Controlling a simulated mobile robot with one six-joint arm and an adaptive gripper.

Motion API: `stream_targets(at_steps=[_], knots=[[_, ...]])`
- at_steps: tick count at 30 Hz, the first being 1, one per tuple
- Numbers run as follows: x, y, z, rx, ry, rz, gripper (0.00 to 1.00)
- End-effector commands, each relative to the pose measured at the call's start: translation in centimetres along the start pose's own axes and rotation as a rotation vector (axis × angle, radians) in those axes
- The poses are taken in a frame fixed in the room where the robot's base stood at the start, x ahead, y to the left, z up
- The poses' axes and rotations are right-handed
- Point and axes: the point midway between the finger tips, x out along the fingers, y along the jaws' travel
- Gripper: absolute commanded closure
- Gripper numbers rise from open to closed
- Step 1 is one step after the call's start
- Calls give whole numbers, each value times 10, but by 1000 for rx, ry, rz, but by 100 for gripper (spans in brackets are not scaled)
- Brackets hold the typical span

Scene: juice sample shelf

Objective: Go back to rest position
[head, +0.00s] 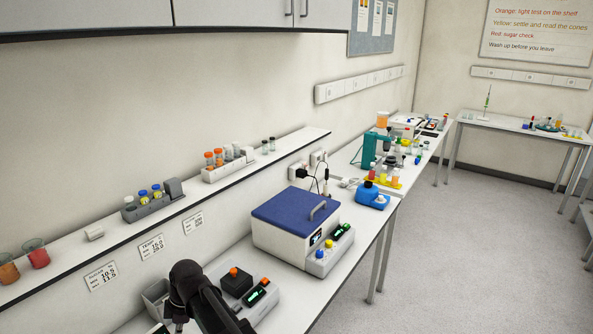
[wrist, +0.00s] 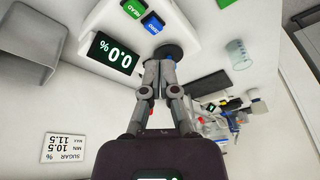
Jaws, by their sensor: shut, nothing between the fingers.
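My gripper (wrist: 160,62) is shut and empty in the wrist view. Its fingertips point toward a white reading device (wrist: 180,22) and overlap a round dark part (wrist: 169,50) on it. I cannot tell whether they touch. The device has a display (wrist: 112,54) reading 0.0%, a green READ button (wrist: 134,8) and a blue button (wrist: 152,23). In the head view my dark arm rises at the bottom, over the near bench, and hides part of what stands there; the fingers are hard to make out.
A blue-lidded white box (head: 296,212) stands on the bench (head: 300,296). A wall shelf (head: 75,268) above holds cups and racks of capped vials. A sugar card (wrist: 64,149) is on the wall. A clear beaker (wrist: 239,54) stands beside the device. The floor at right is clear.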

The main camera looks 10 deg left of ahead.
Motion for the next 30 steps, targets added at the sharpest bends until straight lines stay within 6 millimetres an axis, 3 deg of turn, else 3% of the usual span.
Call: stream_targets(at_steps=[1, 3, 14, 23, 30], knots=[[-2, 0, 23, 55, -6, 9, 100], [-7, 2, 49, 132, -14, 22, 100], [-31, -5, 180, 526, -47, 84, 100], [-47, -29, 281, 857, -66, 137, 100], [-57, -60, 356, 1122, -77, 180, 100]])
